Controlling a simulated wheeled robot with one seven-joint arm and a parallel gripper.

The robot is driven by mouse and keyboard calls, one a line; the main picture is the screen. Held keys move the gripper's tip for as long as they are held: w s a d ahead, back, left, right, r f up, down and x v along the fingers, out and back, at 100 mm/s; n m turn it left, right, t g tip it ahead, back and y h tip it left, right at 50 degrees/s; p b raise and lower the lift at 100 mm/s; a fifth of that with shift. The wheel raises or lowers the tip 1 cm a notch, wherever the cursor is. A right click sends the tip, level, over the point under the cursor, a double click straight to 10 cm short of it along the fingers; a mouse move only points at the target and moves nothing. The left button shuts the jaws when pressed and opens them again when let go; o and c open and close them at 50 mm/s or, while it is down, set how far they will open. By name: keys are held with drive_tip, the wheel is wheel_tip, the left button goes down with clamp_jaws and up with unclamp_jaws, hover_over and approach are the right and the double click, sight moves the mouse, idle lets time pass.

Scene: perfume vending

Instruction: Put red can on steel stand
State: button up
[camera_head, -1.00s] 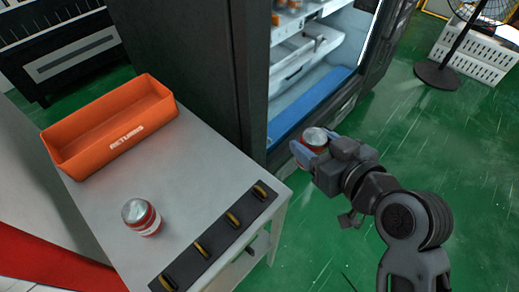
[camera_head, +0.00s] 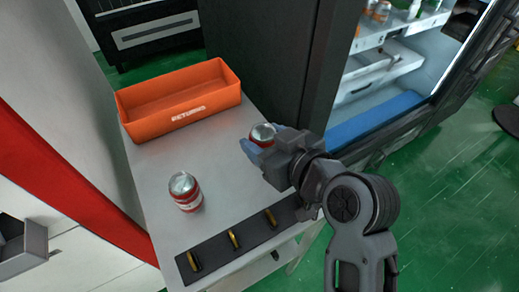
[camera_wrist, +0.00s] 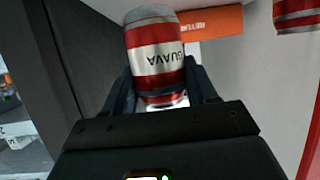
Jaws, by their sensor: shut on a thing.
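My gripper (camera_head: 256,146) is shut on a red-and-white can with a silver top (camera_head: 263,132). In the wrist view the held can (camera_wrist: 155,50) sits between the fingers and its label reads GUAVA, upside down in that picture. In the head view the can shows over the right part of a pale grey stand (camera_head: 222,165); whether it touches the top, I cannot tell. A second red-and-white can (camera_head: 186,193) stands upright on the stand, left of my gripper. Its lower part also shows at the top right of the wrist view (camera_wrist: 297,12).
An orange RETURNS bin (camera_head: 190,118) sits at the stand's back. A black strip with yellow-brown pieces (camera_head: 235,240) lies along its front edge. A dark open cooler (camera_head: 375,122) stands behind to the right. The top between bin and standing can is clear.

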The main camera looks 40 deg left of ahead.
drive_tip(key=shift+a+f, duration=0.35)
drive_tip(key=shift+a, duration=0.2)
drive_tip(key=shift+f, duration=2)
drive_tip(key=shift+f, duration=0.1)
drive_tip(key=o, duration=1.2)
drive_tip(key=v, duration=1.2)
